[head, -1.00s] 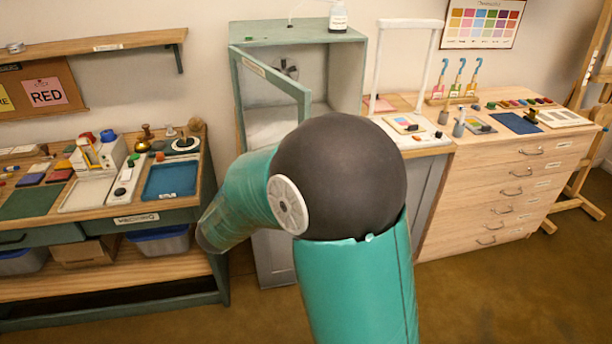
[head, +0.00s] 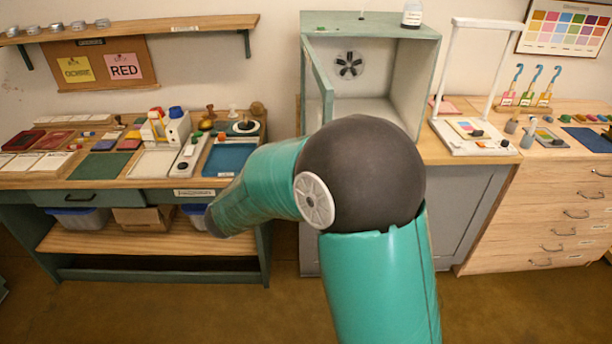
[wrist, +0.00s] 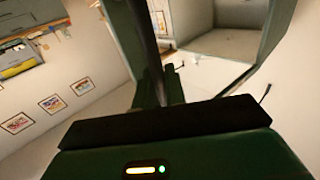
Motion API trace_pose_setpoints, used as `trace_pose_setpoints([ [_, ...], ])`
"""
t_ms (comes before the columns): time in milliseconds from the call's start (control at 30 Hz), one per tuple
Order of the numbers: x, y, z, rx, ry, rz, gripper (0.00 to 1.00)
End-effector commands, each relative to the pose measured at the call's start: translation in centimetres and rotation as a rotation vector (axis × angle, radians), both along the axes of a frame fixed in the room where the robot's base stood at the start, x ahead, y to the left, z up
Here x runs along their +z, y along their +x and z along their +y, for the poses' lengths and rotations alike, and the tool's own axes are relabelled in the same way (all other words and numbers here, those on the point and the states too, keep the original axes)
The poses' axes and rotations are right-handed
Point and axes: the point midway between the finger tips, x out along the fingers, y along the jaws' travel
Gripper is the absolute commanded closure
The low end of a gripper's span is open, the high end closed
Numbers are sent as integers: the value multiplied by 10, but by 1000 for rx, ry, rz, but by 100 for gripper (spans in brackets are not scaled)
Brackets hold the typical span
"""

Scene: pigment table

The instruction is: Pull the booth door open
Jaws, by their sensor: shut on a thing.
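The booth (head: 428,75) is a grey-green box on a grey cabinet, with a round fan on its pale back wall. Its framed door (head: 319,77) is hinged at the left and stands open toward me, seen nearly edge-on; my arm hides its lower part. In the wrist view the door's dark green frame (wrist: 130,40) runs down to my gripper (wrist: 165,92), which is shut on it. The exact grip point is too dark to make out. The booth's pale inside shows beyond. In the head view my gripper is hidden behind my arm.
A workbench (head: 240,183) with trays, stamps and pads stands to the left. A wooden drawer unit (head: 560,200) with bottles and tools stands to the right. A bottle (head: 412,14) stands on the booth's top. The brown floor in front is clear.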

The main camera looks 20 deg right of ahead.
Motion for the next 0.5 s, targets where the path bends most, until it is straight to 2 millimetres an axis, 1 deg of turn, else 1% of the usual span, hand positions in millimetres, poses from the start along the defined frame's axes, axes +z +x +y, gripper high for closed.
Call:
trace_pose_setpoints([
  [133,2,2,0,2,-1,-6,100],
  [167,2,2,0,2,-1,-6,82],
  [200,2,2,0,2,-1,-5,74],
  [233,2,2,0,2,0,-4,70],
  [500,1,1,2,1,0,-2,70],
])
